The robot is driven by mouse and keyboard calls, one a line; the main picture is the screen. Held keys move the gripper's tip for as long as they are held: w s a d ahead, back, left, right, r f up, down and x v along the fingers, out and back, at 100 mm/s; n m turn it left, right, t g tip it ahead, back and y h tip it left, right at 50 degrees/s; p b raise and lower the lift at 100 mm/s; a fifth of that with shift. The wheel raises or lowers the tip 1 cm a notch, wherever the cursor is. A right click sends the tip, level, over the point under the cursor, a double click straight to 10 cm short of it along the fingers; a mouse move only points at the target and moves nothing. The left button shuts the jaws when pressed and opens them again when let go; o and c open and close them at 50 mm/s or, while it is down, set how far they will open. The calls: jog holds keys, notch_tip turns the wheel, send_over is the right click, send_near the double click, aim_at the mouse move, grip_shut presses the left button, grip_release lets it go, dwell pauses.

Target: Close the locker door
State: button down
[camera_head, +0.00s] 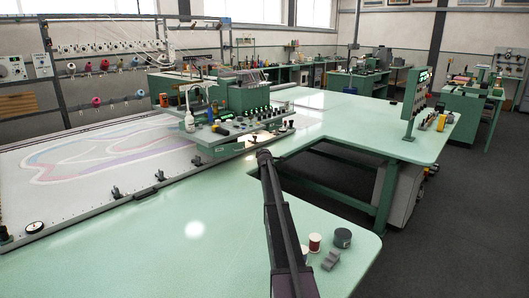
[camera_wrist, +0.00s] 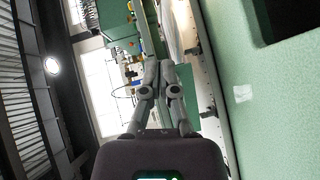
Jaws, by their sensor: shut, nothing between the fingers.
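No locker door can be made out for certain in either view. My gripper (camera_wrist: 161,64) shows in the wrist view with its two grey fingers together and nothing held between them. It points toward the green machine and bright windows, with a pale green surface (camera_wrist: 260,120) along the right side of that sideways picture. In the head view my dark arm rises from the bottom middle over the green table (camera_head: 130,250); my gripper cannot be made out there. A pale cabinet (camera_head: 405,195) stands under the right part of the table; whether it has a door is unclear.
A tufting machine (camera_head: 225,115) stands on the gantry across the white patterned bed (camera_head: 90,165). A red spool (camera_head: 315,242), a dark round tin (camera_head: 342,237) and a grey block (camera_head: 331,259) sit near the table's front corner. Dark floor (camera_head: 470,220) is clear at right.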

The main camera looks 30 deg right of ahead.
jog(key=shift+s+d, duration=0.1)
jog(key=shift+s, duration=0.05)
jog(key=c, duration=1.4)
grip_release()
